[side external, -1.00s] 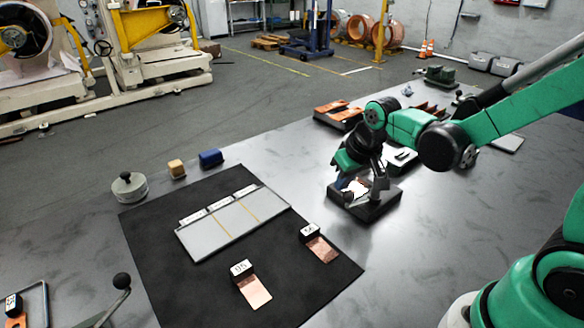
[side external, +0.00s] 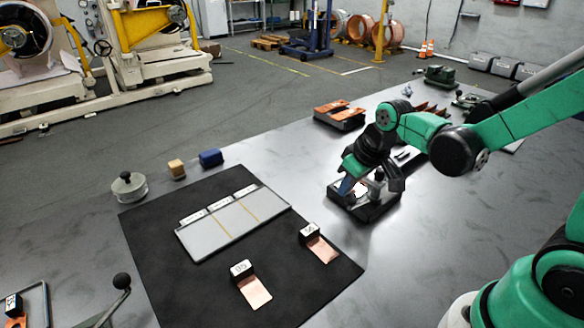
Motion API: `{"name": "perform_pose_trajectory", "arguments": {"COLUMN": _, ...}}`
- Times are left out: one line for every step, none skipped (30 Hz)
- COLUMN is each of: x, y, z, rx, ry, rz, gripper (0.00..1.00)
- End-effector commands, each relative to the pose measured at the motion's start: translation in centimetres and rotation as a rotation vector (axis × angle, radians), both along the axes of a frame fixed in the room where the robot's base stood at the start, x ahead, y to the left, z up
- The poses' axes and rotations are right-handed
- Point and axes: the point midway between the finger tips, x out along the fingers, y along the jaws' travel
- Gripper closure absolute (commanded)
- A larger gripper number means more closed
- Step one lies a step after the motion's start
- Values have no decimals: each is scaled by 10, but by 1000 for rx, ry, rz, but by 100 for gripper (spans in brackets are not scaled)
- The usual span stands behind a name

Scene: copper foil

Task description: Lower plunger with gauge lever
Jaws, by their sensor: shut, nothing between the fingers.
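The gauge (side external: 366,207) stands on the table right of the black mat, with a dark base, a grey upright post and a pale part beside it. My gripper (side external: 348,187) is right over the gauge, tilted, with its tip end at the left side of the post. It is shut with nothing held. The gauge's lever and plunger are too small and too covered by my gripper to make out. I cannot tell whether the gripper touches the lever. Two copper foil pieces lie on the mat, a front one (side external: 254,291) and a right one (side external: 322,250), each with a numbered black block at its upper end.
The black mat (side external: 160,250) also bears a grey three-part board (side external: 207,240). A round weight (side external: 129,187), a tan block (side external: 177,169) and a blue block (side external: 210,158) stand behind it. An orange-topped tray (side external: 339,117) is behind the gauge.

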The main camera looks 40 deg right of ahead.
Motion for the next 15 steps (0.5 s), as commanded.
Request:
{"name": "perform_pose_trajectory", "arguments": {"x": -2, "y": 0, "z": 0, "rx": 1, "ry": 1, "rz": 26, "gripper": 100}}
{"name": "perform_pose_trajectory", "arguments": {"x": -4, "y": 0, "z": 0, "rx": 0, "ry": 1, "rz": 46, "gripper": 100}}
{"name": "perform_pose_trajectory", "arguments": {"x": -6, "y": 1, "z": 0, "rx": 1, "ry": 1, "rz": 75, "gripper": 100}}
{"name": "perform_pose_trajectory", "arguments": {"x": -8, "y": 1, "z": 0, "rx": 1, "ry": 1, "rz": 99, "gripper": 100}}
{"name": "perform_pose_trajectory", "arguments": {"x": -10, "y": 1, "z": 0, "rx": 0, "ry": 1, "rz": 125, "gripper": 100}}
{"name": "perform_pose_trajectory", "arguments": {"x": -12, "y": 2, "z": 0, "rx": 2, "ry": 1, "rz": 161, "gripper": 100}}
{"name": "perform_pose_trajectory", "arguments": {"x": -14, "y": 2, "z": 0, "rx": 1, "ry": 1, "rz": 189, "gripper": 100}}
{"name": "perform_pose_trajectory", "arguments": {"x": -16, "y": 2, "z": 0, "rx": 1, "ry": 0, "rz": 218, "gripper": 100}}
{"name": "perform_pose_trajectory", "arguments": {"x": -19, "y": 2, "z": 0, "rx": 2, "ry": 1, "rz": 255, "gripper": 100}}
{"name": "perform_pose_trajectory", "arguments": {"x": -21, "y": 2, "z": 0, "rx": 2, "ry": 1, "rz": 284, "gripper": 100}}
{"name": "perform_pose_trajectory", "arguments": {"x": -22, "y": 2, "z": 0, "rx": 2, "ry": 0, "rz": 312, "gripper": 100}}
{"name": "perform_pose_trajectory", "arguments": {"x": -25, "y": 2, "z": 0, "rx": 1, "ry": 0, "rz": 347, "gripper": 100}}
{"name": "perform_pose_trajectory", "arguments": {"x": -27, "y": 2, "z": 0, "rx": 2, "ry": 1, "rz": 375, "gripper": 100}}
{"name": "perform_pose_trajectory", "arguments": {"x": -29, "y": 2, "z": 0, "rx": 2, "ry": 1, "rz": 403, "gripper": 100}}
{"name": "perform_pose_trajectory", "arguments": {"x": -31, "y": 1, "z": 0, "rx": 1, "ry": 0, "rz": 437, "gripper": 100}}
